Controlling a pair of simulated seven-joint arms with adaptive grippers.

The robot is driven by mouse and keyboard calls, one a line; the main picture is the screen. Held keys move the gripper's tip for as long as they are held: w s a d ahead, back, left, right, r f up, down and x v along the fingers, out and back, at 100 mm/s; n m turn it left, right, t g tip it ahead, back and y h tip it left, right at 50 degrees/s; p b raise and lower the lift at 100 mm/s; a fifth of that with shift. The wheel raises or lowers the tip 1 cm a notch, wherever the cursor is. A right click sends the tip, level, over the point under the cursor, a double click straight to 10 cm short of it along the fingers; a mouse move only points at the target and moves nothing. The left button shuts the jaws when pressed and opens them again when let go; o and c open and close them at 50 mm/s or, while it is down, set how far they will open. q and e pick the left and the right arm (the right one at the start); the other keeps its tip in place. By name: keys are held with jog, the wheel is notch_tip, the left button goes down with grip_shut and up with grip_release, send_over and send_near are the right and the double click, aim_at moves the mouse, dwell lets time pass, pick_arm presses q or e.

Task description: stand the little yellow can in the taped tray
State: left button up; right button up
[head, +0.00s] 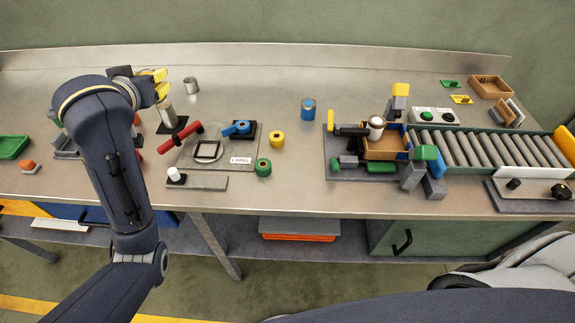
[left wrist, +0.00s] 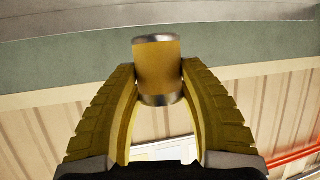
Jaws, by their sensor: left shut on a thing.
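My left gripper (head: 161,82) is raised over the back left of the table in the head view. In the left wrist view its yellow fingers (left wrist: 160,100) are shut on the little yellow can (left wrist: 157,68), which has silvery ends and sticks out beyond the fingertips. In the head view the can is hard to tell from the yellow fingers. A brown open tray (head: 385,151) sits in a grey fixture right of the middle, well away from this gripper. I cannot clearly make out tape on it. My right gripper is not in view.
A white-and-brown can (head: 376,128) is at the tray's back left corner. A roller conveyor (head: 470,147) lies right. The table's back middle is clear.

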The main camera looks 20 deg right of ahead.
pick_arm(q)
jog(key=s+d+m+g+h, duration=0.1)
jog(key=s+d+m+h, duration=0.2)
jog(key=d, duration=0.6)
jog(key=s+d+m+g+h, duration=0.1)
jog(key=s+d+m+h, duration=0.25)
jog(key=d, duration=0.55)
jog(key=s+d+f+m+g+h, duration=0.2)
jog(key=s+d+m+g+h, duration=0.1)
jog(key=s+d, duration=0.7)
jog(key=shift+s+d+m+g+h, duration=0.4)
jog(key=shift+s+m+g, duration=0.25)
jog(key=shift+s+g, duration=0.2)
notch_tip(320, 180, down, 20)
jog(key=shift+r, duration=0.2)
